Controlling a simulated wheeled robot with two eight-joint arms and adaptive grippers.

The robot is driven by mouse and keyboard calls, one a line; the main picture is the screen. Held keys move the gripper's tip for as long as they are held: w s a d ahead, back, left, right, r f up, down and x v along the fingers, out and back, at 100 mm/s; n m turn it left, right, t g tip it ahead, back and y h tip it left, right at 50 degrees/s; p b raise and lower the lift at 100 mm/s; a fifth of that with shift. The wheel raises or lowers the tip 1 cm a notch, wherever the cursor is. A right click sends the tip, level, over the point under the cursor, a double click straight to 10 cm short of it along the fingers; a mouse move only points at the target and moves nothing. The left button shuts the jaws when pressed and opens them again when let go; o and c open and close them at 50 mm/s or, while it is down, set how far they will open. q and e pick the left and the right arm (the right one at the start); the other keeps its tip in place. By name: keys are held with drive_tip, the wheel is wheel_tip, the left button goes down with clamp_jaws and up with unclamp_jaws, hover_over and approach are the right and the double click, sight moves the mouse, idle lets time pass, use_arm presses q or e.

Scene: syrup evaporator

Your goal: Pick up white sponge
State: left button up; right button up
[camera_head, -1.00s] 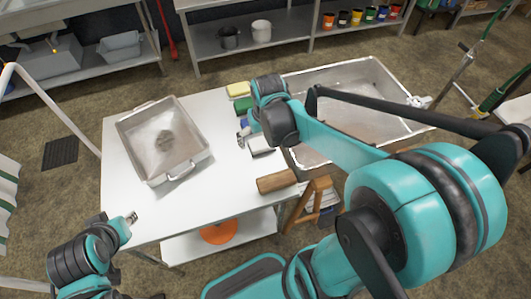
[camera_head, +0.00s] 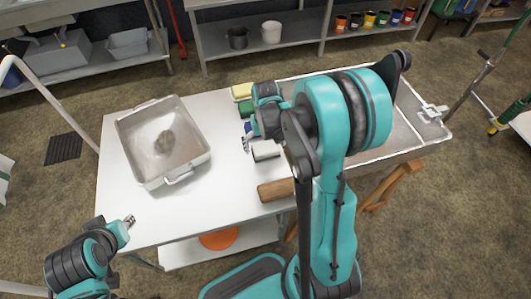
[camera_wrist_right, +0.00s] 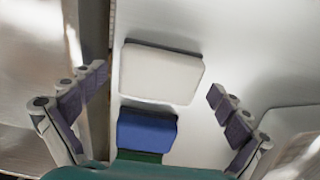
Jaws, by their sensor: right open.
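The white sponge (camera_head: 266,150) lies flat on the white table, and it also shows in the right wrist view (camera_wrist_right: 160,73). My right gripper (camera_head: 248,144) is over the table beside the white sponge. In the right wrist view my right gripper (camera_wrist_right: 158,82) is open, with its fingers spread wide to either side and nothing between the pads. The white sponge lies ahead, apart from both fingers. My left gripper (camera_head: 130,220) is over the table's front left edge, away from the sponge, too small to tell its jaws.
A blue sponge (camera_wrist_right: 147,131) lies close to the white one, with a green sponge (camera_head: 245,107) and a yellow sponge (camera_head: 242,91) farther back. A brown block (camera_head: 275,190) lies in front. A metal pan (camera_head: 185,137) stands left. A large metal basin (camera_head: 414,128) borders the table's right side.

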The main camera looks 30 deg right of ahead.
sight(264, 149)
drive_tip(key=shift+f, duration=0.65)
drive_tip(key=shift+r, duration=0.1)
drive_tip(key=c, duration=1.1)
drive_tip(key=shift+o, duration=0.2)
drive_tip(key=shift+r+p, duration=0.35)
drive_tip(key=shift+r, duration=0.25)
drive_tip(key=r, duration=0.1)
drive_tip(key=r+p, duration=0.2)
drive_tip(key=r, duration=0.1)
drive_tip(key=shift+s+a, duration=0.35)
drive_tip(key=shift+a, duration=0.05)
drive_tip(key=s+a+r+p, duration=0.3)
drive_tip(key=s+a+r, duration=0.2)
drive_tip(key=s+a, duration=0.2)
drive_tip(key=shift+s+a+r+p, duration=0.15)
drive_tip(key=shift+a+r+p, duration=0.2)
drive_tip(key=shift+r, duration=0.05)
